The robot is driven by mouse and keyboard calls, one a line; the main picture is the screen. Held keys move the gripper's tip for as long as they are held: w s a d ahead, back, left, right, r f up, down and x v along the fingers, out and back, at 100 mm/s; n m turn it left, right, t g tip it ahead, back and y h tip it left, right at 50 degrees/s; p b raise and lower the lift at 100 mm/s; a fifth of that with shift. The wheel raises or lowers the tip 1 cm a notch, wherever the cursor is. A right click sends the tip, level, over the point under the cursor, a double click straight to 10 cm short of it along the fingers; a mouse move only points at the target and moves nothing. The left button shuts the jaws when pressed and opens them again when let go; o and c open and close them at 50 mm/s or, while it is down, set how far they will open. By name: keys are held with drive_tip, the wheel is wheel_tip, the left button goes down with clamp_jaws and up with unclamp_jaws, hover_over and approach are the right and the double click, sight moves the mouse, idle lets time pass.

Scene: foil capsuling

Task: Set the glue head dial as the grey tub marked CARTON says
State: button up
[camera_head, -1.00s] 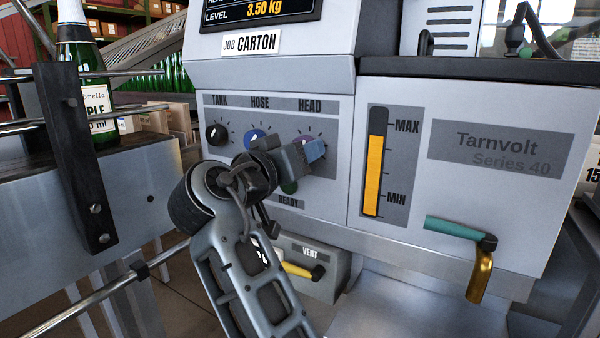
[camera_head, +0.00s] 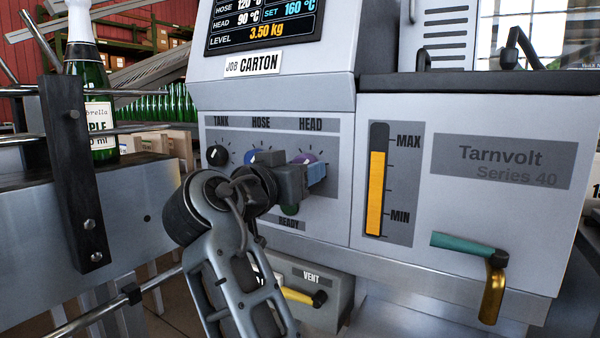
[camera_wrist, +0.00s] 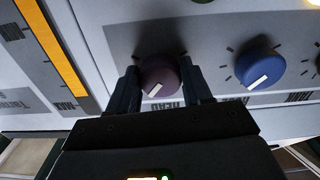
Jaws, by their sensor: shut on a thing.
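The purple HEAD dial (camera_wrist: 160,77) sits between my two gripper fingers in the wrist view. My gripper (camera_head: 307,172) is shut on it, and only a bit of purple shows above the fingers in the head view. The dial's white pointer mark shows in the wrist view. The machine's screen (camera_head: 268,20) reads HEAD 90 °C with SET 160 °C, and LEVEL 3.50 kg. A label (camera_head: 252,66) below it reads JOB CARTON. No grey tub marked CARTON can be made out.
The blue HOSE dial (camera_wrist: 260,67) is beside my gripper, with the black TANK dial (camera_head: 217,155) farther left. A green READY light (camera_head: 289,209) is just under my gripper. A yellow VENT handle (camera_head: 299,296) and a teal-and-brass lever (camera_head: 470,245) stick out lower down.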

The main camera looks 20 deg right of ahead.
drive_tip(key=o, duration=1)
drive_tip(key=shift+d+f, duration=0.1)
drive_tip(key=shift+f, duration=0.05)
drive_tip(key=shift+o, duration=0.2)
drive_tip(key=p+v, duration=0.1)
drive_tip(key=v, duration=0.6)
drive_tip(key=shift+s+a, duration=0.25)
drive_tip(key=shift+a, duration=0.05)
drive_tip(key=shift+a, duration=0.1)
